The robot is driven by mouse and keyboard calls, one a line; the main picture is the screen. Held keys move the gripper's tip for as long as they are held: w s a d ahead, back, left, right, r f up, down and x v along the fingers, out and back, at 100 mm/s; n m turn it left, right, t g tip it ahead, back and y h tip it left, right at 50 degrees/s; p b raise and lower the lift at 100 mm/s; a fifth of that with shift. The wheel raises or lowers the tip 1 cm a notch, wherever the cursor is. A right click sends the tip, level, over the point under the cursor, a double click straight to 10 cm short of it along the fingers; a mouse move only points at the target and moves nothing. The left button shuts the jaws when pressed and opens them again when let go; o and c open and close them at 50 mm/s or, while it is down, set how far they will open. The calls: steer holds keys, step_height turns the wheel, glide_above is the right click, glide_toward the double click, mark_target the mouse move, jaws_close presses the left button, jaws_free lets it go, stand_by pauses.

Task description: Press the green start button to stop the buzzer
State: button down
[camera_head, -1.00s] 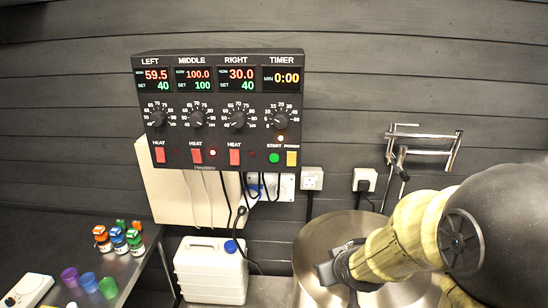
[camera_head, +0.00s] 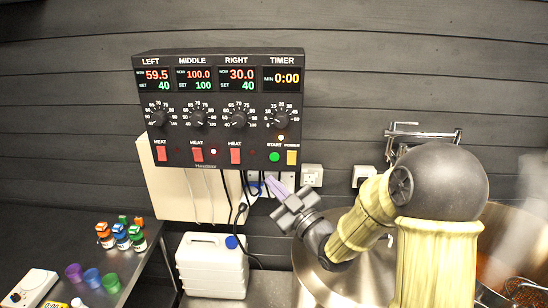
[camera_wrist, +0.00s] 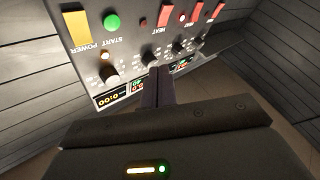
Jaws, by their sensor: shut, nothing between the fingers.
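The black control box (camera_head: 220,158) hangs on the dark plank wall. Its green start button (camera_head: 274,157) is at the lower right, left of the yellow power switch (camera_head: 292,158). The timer display reads 0:00. My gripper (camera_head: 276,184) is shut and empty, below the box and under the start button, apart from it in the head view. In the wrist view the shut fingers (camera_wrist: 154,86) point toward the box, which appears upside down. The green button (camera_wrist: 112,22) shows up and left of the fingertips there, beside the yellow switch (camera_wrist: 76,26).
Cables and wall sockets (camera_head: 312,175) are below the box. A white jerrycan (camera_head: 212,266) stands below. A steel vessel (camera_head: 330,285) is under my arm, with another steaming pot at right. Small bottles and coloured cups (camera_head: 92,278) are on the left bench.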

mark_target(274, 157)
steer(key=shift+w, duration=0.15)
steer(key=shift+w+d+p, duration=0.15)
steer(key=shift+w+p, duration=1.05)
steer(key=shift+w, duration=3.1)
steer(key=shift+w+b, duration=0.4)
steer(key=shift+b, duration=0.05)
